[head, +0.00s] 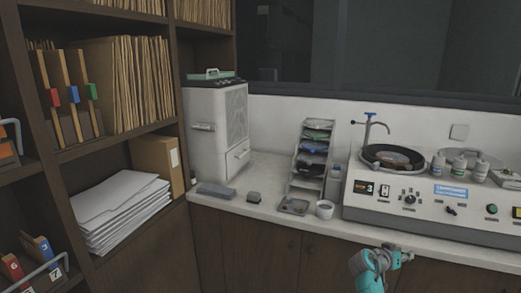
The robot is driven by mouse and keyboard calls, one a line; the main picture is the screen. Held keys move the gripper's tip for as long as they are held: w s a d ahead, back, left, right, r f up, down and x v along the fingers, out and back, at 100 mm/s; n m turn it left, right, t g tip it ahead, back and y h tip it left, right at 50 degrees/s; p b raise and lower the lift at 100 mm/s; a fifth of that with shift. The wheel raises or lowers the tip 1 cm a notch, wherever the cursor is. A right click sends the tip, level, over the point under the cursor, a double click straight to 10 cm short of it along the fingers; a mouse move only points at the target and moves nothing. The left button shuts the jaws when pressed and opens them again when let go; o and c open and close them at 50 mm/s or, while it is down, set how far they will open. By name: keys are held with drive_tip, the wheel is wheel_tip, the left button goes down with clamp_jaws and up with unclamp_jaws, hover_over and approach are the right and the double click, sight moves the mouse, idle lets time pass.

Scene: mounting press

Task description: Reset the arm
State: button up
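Part of my arm, teal and grey, rises from the bottom edge in the head view, right of the middle. It stands in front of the wooden cabinet fronts, below the counter edge. A small grey piece at its upper right end, which looks like my gripper (401,256), is too small to show its fingers. I cannot tell whether it is open or shut, and I see nothing held in it.
The pale counter (262,176) runs along the back. It carries a white cabinet unit (217,130), a tiered rack (310,160), a small tray (293,206), a white cup (324,209) and a grey machine (420,200) with bottles. Dark shelves with files (125,85) stand at left.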

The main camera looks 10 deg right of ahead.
drive_tip(key=s+a+f+n+t+y, duration=0.2)
drive_tip(key=s+a+f, duration=0.3)
drive_tip(key=a+f, duration=0.3)
drive_tip(key=s+a+f+n+t+y, duration=0.25)
drive_tip(key=s+a+f, duration=0.35)
drive_tip(key=f, duration=0.4)
drive_tip(key=s+a+f+n+t+y, duration=0.1)
drive_tip(key=s+a+f+n+y, duration=0.15)
drive_tip(key=s+a, duration=0.45)
drive_tip(key=s+a+f+n+t+y, duration=0.1)
drive_tip(key=s+a+f, duration=0.2)
drive_tip(key=s+a, duration=0.4)
drive_tip(key=s+a+r+n+t+y, duration=0.1)
drive_tip(key=s+a+r+y, duration=0.15)
drive_tip(key=s+a, duration=0.45)
drive_tip(key=s+a+r+n+t+y, duration=0.15)
drive_tip(key=s+a+r, duration=0.25)
drive_tip(key=s, duration=0.8)
drive_tip(key=s+a+r+t+y, duration=0.1)
drive_tip(key=s+a+r+y, duration=0.1)
drive_tip(key=s+r, duration=1.1)
wheel_tip(320, 180, up, 4)
drive_tip(key=shift+a+r, duration=0.1)
drive_tip(key=shift+a, duration=0.45)
drive_tip(key=shift+s, duration=0.1)
